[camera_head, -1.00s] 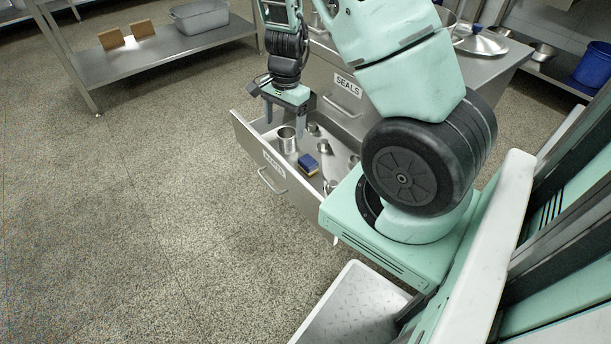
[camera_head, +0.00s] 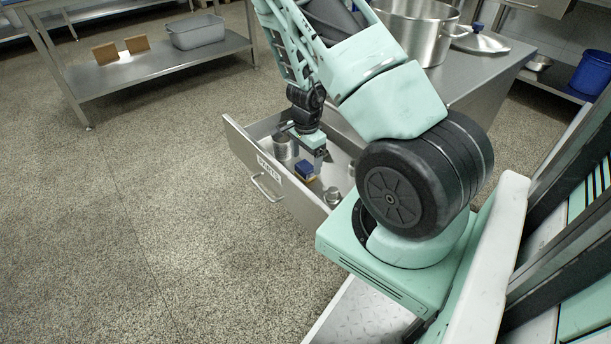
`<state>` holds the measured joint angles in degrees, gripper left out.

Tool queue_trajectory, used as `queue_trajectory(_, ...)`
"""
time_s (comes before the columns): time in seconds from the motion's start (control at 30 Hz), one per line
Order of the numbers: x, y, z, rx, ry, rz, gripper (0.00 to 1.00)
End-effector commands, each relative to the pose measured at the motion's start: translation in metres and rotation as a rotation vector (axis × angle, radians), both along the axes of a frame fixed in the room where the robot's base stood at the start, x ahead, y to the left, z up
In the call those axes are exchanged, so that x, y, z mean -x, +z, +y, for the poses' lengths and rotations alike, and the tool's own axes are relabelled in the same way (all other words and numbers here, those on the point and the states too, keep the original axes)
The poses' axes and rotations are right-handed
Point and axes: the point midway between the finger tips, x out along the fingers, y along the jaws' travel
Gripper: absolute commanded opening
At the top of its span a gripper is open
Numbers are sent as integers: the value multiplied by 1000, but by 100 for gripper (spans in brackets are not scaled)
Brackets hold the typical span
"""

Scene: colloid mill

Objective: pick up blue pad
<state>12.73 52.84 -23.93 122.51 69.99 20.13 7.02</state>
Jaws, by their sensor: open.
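The blue pad (camera_head: 305,168) lies inside an open metal drawer (camera_head: 249,147), with a tan edge showing below its blue top. My gripper (camera_head: 308,158) is open and empty, pointing down into the drawer. Its fingers are close to the pad and overlap it slightly in the picture. I cannot tell whether they touch it or are around it. My forearm and wrist hide the back part of the drawer.
A steel cup (camera_head: 282,147) stands left of the pad in the drawer. A small metal part (camera_head: 332,196) lies to its right. A large steel pot (camera_head: 415,35) and a lid (camera_head: 481,41) are on the counter. Open floor lies left.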

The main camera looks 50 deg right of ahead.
Motion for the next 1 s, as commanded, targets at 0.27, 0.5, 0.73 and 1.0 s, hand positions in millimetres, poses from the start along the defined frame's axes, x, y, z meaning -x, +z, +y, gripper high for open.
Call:
queue_trajectory(0.27,-5,-34,-5,1,1,2,80)
queue_trajectory(0.5,-6,-54,-5,1,0,-1,80)
queue_trajectory(0.73,-7,-53,-5,0,0,-1,80)
queue_trajectory(1.0,-7,-53,-5,0,0,-1,28)
